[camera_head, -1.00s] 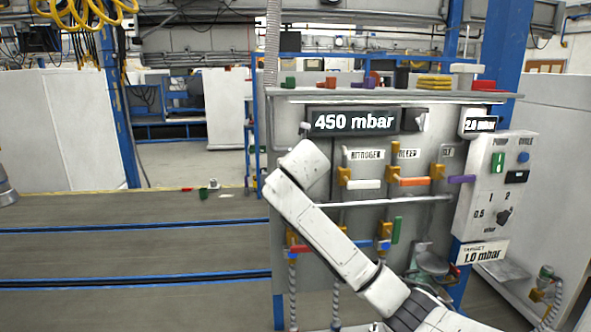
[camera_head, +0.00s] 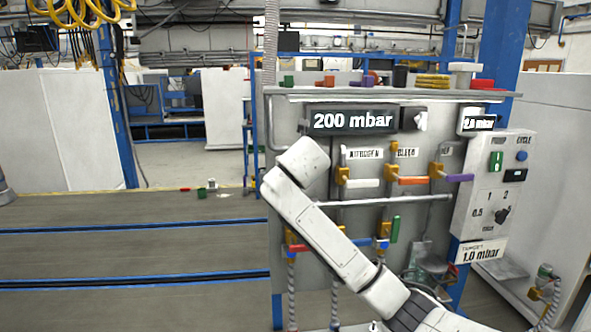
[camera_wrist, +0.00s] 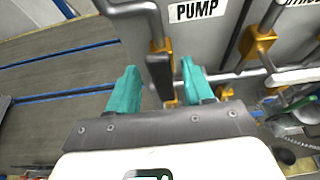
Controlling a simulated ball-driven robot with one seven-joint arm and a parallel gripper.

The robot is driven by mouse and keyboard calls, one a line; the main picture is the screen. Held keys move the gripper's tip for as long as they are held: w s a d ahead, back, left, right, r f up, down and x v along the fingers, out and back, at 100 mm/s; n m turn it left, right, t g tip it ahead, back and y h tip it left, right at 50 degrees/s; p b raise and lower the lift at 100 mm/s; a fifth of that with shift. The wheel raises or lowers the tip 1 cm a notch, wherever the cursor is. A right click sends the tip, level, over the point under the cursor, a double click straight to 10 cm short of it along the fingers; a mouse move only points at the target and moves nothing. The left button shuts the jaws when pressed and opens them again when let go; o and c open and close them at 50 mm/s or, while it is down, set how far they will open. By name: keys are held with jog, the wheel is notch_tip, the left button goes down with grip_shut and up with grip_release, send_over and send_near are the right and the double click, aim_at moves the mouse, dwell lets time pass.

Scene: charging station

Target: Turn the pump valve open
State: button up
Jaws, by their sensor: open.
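In the wrist view, the PUMP label (camera_wrist: 196,11) sits above right of the pump valve, which has a dark handle (camera_wrist: 160,75) and a brass body. The handle hangs downward in the picture, roughly along the pipe. My gripper (camera_wrist: 160,84) has two teal fingers, spread open on either side of the handle; I cannot tell whether either touches it. In the head view, my arm hides the pump valve and the gripper. The large display (camera_head: 352,121) on the panel (camera_head: 320,222) reads 200 mbar.
Right of my arm are the nitrogen valve's white handle (camera_head: 362,183), an orange handle (camera_head: 413,181) and a purple handle (camera_head: 460,178), all roughly horizontal. A horizontal rail (camera_head: 400,200) crosses below them.

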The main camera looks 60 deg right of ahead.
jog(key=b+v, duration=0.1)
jog(key=v, duration=0.8)
jog(key=shift+f, duration=0.1)
